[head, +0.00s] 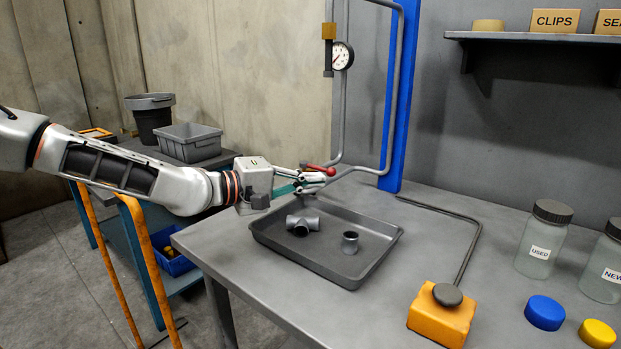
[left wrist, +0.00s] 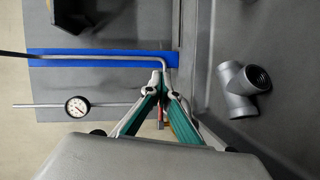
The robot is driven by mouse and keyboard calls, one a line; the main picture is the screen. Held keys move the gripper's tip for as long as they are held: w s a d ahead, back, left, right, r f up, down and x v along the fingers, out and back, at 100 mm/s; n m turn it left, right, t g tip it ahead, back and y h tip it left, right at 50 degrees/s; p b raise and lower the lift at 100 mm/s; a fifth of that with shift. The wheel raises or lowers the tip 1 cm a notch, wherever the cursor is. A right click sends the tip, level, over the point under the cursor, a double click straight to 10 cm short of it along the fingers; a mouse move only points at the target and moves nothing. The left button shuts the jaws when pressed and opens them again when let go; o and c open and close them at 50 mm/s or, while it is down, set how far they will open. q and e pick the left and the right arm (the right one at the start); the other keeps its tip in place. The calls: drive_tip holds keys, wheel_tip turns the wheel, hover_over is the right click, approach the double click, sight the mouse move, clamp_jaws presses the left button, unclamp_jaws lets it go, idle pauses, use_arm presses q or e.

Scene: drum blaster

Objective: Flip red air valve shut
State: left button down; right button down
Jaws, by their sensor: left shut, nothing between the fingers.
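The red air valve handle (head: 319,169) shows in the head view on the grey pipe at the back edge of the bench. My left gripper (head: 322,180) is shut and empty, with its fingertips right beside the handle. I cannot tell whether they touch it. In the left wrist view the closed fingertips (left wrist: 163,80) point toward the pipe, and a small red piece of the valve handle (left wrist: 160,117) shows between the fingers. Most of the valve is hidden there. My right gripper is not in view.
A dark tray (head: 265,236) with a grey tee fitting (head: 302,223) and a short fitting (head: 350,242) lies below the gripper. A pressure gauge (head: 343,55) and blue post (head: 398,120) stand behind. An orange pedal box (head: 430,318) and jars (head: 543,240) are at the right.

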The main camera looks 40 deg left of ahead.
use_arm(q)
drive_tip(key=s+d, duration=0.2)
drive_tip(key=s+d+r+p, duration=0.1)
drive_tip(key=s, duration=0.1)
drive_tip(key=shift+s+d, duration=0.1)
drive_tip(key=shift+d, duration=0.3)
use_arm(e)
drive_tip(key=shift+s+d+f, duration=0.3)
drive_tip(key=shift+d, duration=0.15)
